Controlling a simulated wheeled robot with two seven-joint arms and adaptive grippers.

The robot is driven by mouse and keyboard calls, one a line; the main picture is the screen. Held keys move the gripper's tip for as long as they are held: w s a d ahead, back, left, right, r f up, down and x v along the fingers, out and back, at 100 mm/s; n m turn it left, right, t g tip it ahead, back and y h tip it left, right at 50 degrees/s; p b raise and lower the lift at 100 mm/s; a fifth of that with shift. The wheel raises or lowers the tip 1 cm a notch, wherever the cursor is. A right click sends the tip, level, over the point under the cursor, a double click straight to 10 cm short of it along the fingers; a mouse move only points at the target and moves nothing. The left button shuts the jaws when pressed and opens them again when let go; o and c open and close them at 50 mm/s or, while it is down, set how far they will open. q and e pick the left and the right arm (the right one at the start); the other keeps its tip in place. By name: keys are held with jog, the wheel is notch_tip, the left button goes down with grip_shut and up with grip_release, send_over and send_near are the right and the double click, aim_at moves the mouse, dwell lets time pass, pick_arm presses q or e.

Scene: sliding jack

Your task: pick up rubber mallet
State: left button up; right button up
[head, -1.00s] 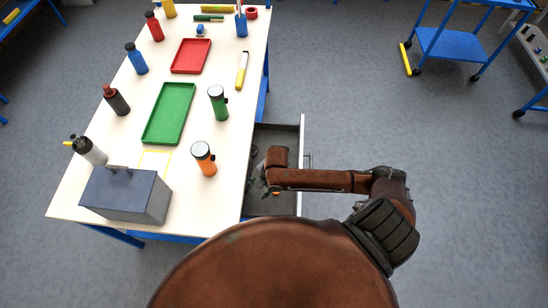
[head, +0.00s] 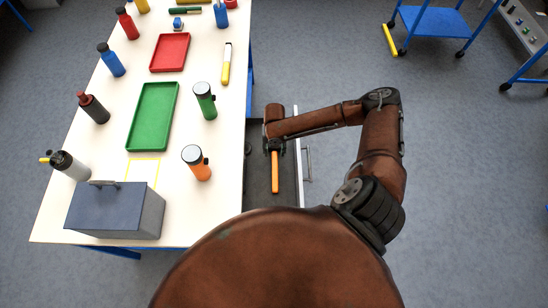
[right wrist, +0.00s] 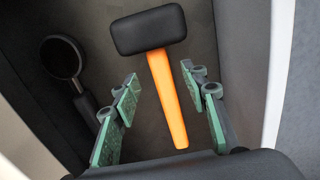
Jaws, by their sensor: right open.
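The rubber mallet lies in the open drawer (head: 257,196), with an orange handle (head: 275,175) and a black head. In the right wrist view the black head (right wrist: 148,30) is at the top and the orange handle (right wrist: 168,100) runs down the middle. My right gripper (right wrist: 159,76) is open, its green-padded fingers on either side of the handle with gaps showing. In the head view the right gripper (head: 275,138) is over the drawer, pointing down and partly covering the mallet's head. My left gripper is out of view.
A dark round tool with a handle (right wrist: 62,58) lies left of the mallet in the drawer. Drawer walls are close on both sides. The table (head: 225,140) holds an orange flask (head: 197,165), green flask (head: 205,103), green tray (head: 153,116) and grey toolbox (head: 115,212).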

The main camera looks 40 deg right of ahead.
aim_at(275, 157)
notch_tip(275, 157, down, 3)
jog(key=shift+s+f, duration=0.1)
jog(key=shift+f, duration=0.05)
jog(key=shift+c, duration=0.7)
grip_shut()
